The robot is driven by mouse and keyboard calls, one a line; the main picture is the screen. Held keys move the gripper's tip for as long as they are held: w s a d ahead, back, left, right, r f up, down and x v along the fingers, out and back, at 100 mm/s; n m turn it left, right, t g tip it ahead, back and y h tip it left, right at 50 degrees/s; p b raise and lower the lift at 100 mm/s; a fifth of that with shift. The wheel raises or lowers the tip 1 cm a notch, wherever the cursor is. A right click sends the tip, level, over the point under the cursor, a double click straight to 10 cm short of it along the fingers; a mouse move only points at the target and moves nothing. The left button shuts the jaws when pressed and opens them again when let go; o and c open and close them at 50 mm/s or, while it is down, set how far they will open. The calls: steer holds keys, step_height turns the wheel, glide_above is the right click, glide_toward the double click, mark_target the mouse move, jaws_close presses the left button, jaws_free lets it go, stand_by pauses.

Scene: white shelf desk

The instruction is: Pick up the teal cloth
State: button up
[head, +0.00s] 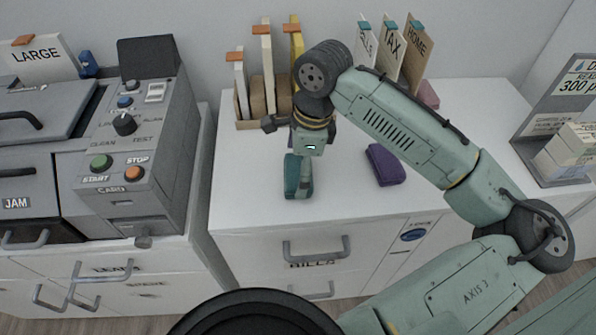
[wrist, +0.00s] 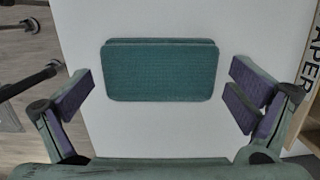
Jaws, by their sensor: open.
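The teal cloth (wrist: 160,72) is a folded, rounded rectangle lying flat on the white desk top. In the wrist view it sits centred, a little beyond the line between my fingers. In the head view the teal cloth (head: 292,178) shows just below my gripper, partly hidden by it. My gripper (wrist: 160,100) is open and empty, with purple-padded fingers spread wide to the left and right of the cloth, apart from it. In the head view my gripper (head: 300,150) points down over the desk.
A purple folded cloth (head: 385,165) lies to the right on the white desk (head: 340,195). A file holder (head: 246,124) stands behind, with upright folders (head: 391,50) to its right. A grey machine (head: 140,140) is at left. The desk's front is clear.

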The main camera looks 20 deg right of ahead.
mark_target(296, 170)
steer(key=shift+f, duration=0.1)
steer(key=shift+c, duration=0.2)
steer(key=c, duration=0.8)
steer(key=shift+c, duration=0.2)
steer(key=shift+r, duration=0.75)
step_height(296, 170, up, 2)
steer(key=shift+r+b, duration=0.15)
steer(key=shift+b, duration=0.2)
steer(key=s+r+b, duration=0.1)
steer(key=s+b, duration=0.1)
steer(key=s, duration=1.4)
steer(key=shift+d+r, duration=0.15)
steer(key=shift+d, duration=0.15)
